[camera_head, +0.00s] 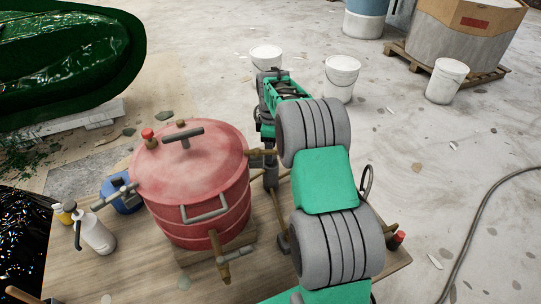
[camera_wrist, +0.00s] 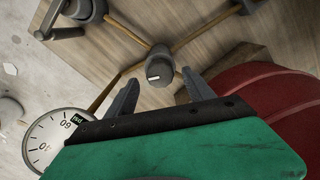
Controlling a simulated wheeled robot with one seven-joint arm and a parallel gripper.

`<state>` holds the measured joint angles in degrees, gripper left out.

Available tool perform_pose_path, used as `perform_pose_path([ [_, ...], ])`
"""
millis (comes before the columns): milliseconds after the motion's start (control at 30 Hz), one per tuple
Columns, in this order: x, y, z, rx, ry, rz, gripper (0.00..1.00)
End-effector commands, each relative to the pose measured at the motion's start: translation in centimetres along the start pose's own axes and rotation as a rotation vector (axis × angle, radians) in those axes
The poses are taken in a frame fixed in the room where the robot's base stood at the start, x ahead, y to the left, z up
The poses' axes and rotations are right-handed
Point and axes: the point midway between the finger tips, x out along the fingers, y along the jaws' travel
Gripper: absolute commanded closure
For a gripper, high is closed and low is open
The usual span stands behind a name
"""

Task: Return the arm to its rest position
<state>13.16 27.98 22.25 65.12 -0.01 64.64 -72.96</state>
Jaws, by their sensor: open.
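My arm, with green and grey links, reaches out over the wooden table (camera_head: 130,262) in the head view, to the right of the red pressure pot (camera_head: 197,185). My gripper (camera_wrist: 162,84) is open in the wrist view, its two dark fingers spread apart with nothing held. A grey round fitting (camera_wrist: 160,70) on the brass pipes shows between and just beyond the fingertips, with gaps on both sides. The red pot's side (camera_wrist: 285,100) is close by on the right in the wrist view. In the head view my fingertips are too small and partly covered to make out.
A dial gauge (camera_wrist: 52,138) is near my gripper at lower left in the wrist view. White buckets (camera_head: 342,78) stand on the floor beyond the table. Bottles (camera_head: 96,234) stand at the table's left. The green hull mould (camera_head: 70,60) is at upper left. A hose (camera_head: 478,215) lies on open floor.

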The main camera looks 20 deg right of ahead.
Motion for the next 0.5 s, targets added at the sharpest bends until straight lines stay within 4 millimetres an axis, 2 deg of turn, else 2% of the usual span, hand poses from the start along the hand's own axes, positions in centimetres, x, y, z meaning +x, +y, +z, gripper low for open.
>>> perform_pose_path([
  [33, -1.2, 0.1, 0.0, 0.000, 0.001, 0.004, 0.38],
  [200, -3.8, 0.0, 0.0, 0.000, 0.000, 0.001, 0.38],
  [500, -4.3, 0.0, 0.0, 0.000, 0.000, 0.000, 0.38],
])
